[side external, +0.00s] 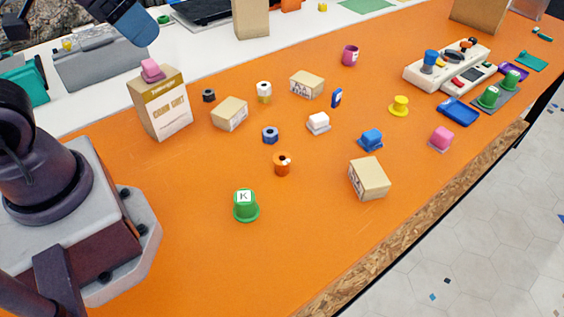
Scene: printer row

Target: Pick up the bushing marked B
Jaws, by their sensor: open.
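I cannot read a B on any piece. A green flanged bushing marked K (245,206) stands upright at the front of the orange table. A yellow flanged bushing (399,106) stands right of centre, with no legible mark. Two green bushings (489,96) (511,80) stand on a dark plate at the far right; their marks are too small to read. A blue bushing-like piece (430,60) stands on a white device. Part of my arm is at the left and upper left, but my gripper's fingertips do not show.
An orange ring piece (282,164), a blue nut (270,135), a white block (318,123), and blue (371,140) and pink (441,138) blocks stand mid-table. Cardboard boxes (369,179) (230,114) and a tall carton (163,104) are obstacles. The front centre is mostly clear.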

